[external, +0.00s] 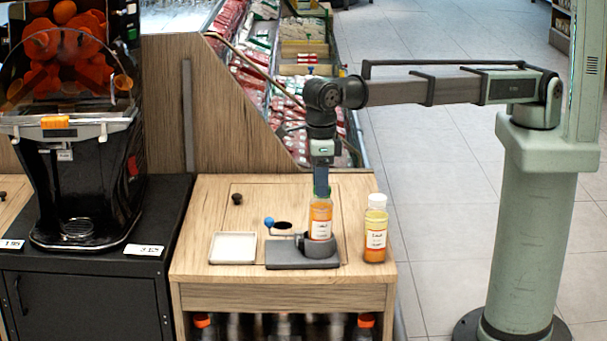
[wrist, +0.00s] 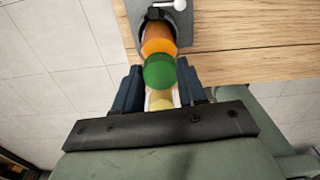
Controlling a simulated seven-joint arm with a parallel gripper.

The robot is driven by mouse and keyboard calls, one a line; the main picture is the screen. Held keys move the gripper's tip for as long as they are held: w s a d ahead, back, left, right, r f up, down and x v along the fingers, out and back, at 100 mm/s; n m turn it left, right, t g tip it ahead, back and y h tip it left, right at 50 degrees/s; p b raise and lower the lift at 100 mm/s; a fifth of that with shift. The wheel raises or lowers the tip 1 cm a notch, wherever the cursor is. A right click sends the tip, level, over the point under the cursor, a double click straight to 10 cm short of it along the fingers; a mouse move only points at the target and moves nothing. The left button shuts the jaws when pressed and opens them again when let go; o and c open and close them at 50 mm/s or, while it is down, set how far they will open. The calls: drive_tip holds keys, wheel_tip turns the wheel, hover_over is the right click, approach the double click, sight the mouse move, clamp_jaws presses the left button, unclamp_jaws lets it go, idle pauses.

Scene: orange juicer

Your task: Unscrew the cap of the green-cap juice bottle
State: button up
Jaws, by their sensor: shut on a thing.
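The green-cap juice bottle (external: 320,218) stands upright in the round cup of a dark grey clamp holder (external: 290,259) on the wooden counter. Its orange body (wrist: 157,38) and green cap (wrist: 159,71) show in the wrist view. My gripper (external: 321,190) points straight down on top of this bottle, and its fingers hide most of the cap in the external view. In the wrist view my gripper (wrist: 157,88) has one dark finger on each side of the cap and is shut on it. Finger contact is not clearly visible.
A blue-knobbed lever (external: 269,222) is on the holder's left. A white square tray (external: 233,247) lies further left. A juicer (external: 75,150) stands far left.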

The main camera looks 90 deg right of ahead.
drive_tip(key=shift+s+d+f, duration=0.1)
drive_tip(key=shift+s, duration=0.05)
drive_tip(key=n, duration=0.5)
drive_tip(key=shift+n, duration=0.3)
drive_tip(key=o, duration=1.6)
drive_tip(key=shift+c, duration=0.2)
